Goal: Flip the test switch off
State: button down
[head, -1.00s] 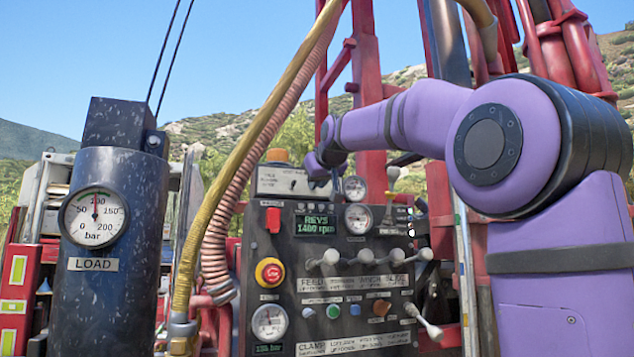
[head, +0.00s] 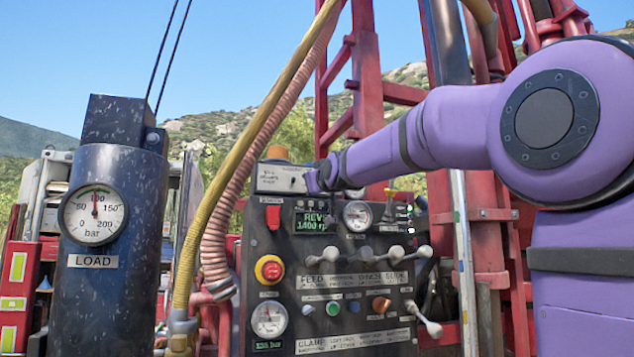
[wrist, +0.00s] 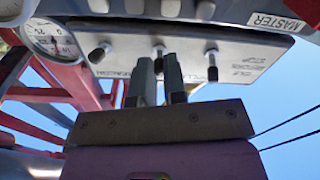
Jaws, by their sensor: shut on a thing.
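The grey switch box (head: 278,180) sits on top of the dark control panel. In the wrist view, its plate (wrist: 115,65) carries three toggle switches with dark tips: a left one (wrist: 98,53), a middle one (wrist: 159,52) and a right one (wrist: 212,58). The lettering is upside down and too blurred to tell which is the test switch. My gripper (wrist: 163,66) is at the middle switch, its two fingers shut on that lever with its tip between them. In the head view, my purple wrist hides the box's right part.
The control panel (head: 258,222) holds several ball-ended levers, a red emergency stop button (head: 269,269) and gauges. A ribbed hose (head: 212,247) runs along its left side. A dark cylinder (head: 115,270) with a LOAD gauge stands at the left. The red mast (head: 353,85) rises behind.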

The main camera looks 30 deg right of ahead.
jog(key=shift+w+f+t+h, duration=0.1)
jog(key=shift+f+t+h, duration=0.3)
jog(key=shift+t, duration=0.65)
jog(key=shift+w+f+t+h, duration=0.15)
jog(key=shift+f+t, duration=0.3)
jog(key=shift+t, duration=0.6)
jog(key=c, duration=1.2)
grip_release()
jog(key=shift+d, duration=0.1)
jog(key=shift+s, duration=0.1)
jog(key=shift+r, duration=0.1)
jog(key=s+a+r, duration=0.1)
jog(key=s, duration=0.4)
jog(key=s+a+r, duration=0.2)
jog(key=s, duration=0.3)
jog(key=s+a+r, duration=0.1)
jog(key=s, duration=0.4)
jog(key=shift+s+a+r, duration=0.2)
jog(key=shift+a+r, duration=0.05)
jog(key=shift+r, duration=0.15)
